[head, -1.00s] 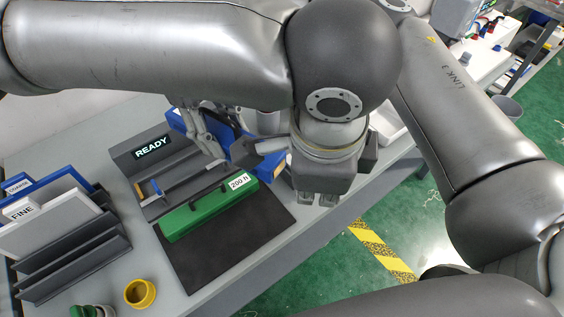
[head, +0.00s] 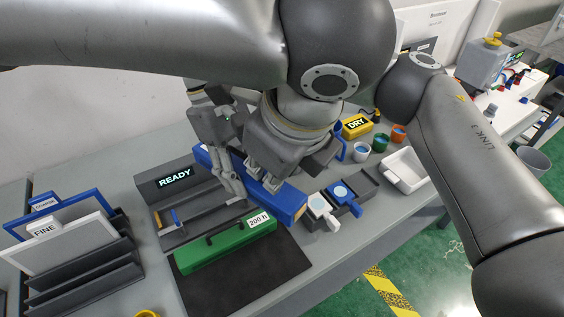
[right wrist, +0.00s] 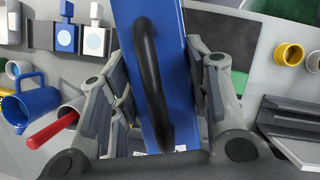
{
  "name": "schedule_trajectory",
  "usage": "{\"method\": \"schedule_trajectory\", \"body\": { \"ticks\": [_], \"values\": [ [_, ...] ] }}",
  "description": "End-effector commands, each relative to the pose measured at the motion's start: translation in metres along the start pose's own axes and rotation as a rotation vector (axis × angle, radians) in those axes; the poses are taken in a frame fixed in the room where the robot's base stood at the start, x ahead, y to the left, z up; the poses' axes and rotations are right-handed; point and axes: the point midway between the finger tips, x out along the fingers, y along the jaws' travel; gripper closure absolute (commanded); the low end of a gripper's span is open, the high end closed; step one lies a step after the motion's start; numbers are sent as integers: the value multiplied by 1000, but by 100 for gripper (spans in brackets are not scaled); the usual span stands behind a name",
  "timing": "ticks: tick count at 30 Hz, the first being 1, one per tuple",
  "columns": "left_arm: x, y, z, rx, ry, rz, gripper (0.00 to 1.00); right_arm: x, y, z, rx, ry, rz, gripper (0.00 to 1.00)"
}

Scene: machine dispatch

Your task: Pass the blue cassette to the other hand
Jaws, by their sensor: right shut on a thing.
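The blue cassette (head: 284,204) is a long blue box held above the bench, slanting from upper left to lower right. My right gripper (head: 236,184) is shut on it near its left part. In the right wrist view the cassette (right wrist: 180,50), with a black handle, stands between the fingers of my right gripper (right wrist: 163,100). My left gripper (head: 264,174) points down close over the middle of the cassette. Its fingertips are partly hidden, and I cannot tell whether they touch the cassette.
A green cassette (head: 225,247) marked 200 h lies below on a dark mat (head: 270,273), beside the READY station (head: 175,180). A rack (head: 80,270) with plates is at left. At right are two blue-and-white paddles, cups, a yellow DRY block (head: 356,126) and a white tray (head: 405,170).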

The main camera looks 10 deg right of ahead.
Motion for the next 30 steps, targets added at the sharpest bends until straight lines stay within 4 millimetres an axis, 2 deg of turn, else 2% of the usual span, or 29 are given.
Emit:
{"method": "schedule_trajectory", "body": {
  "ticks": [5,9,15,26,30],
  "values": [
    [15,-15,30,-5,0,1,80,-1,0,0,0,1,0,93],
    [40,-14,28,2,0,2,80,-1,0,0,0,1,0,93],
    [60,-14,27,0,1,0,80,-1,0,0,0,1,0,93],
    [65,-14,27,-1,0,-1,80,-1,0,0,0,1,0,93],
    [64,-14,27,-1,0,-1,97,-1,0,0,0,1,0,93]
  ]
}}
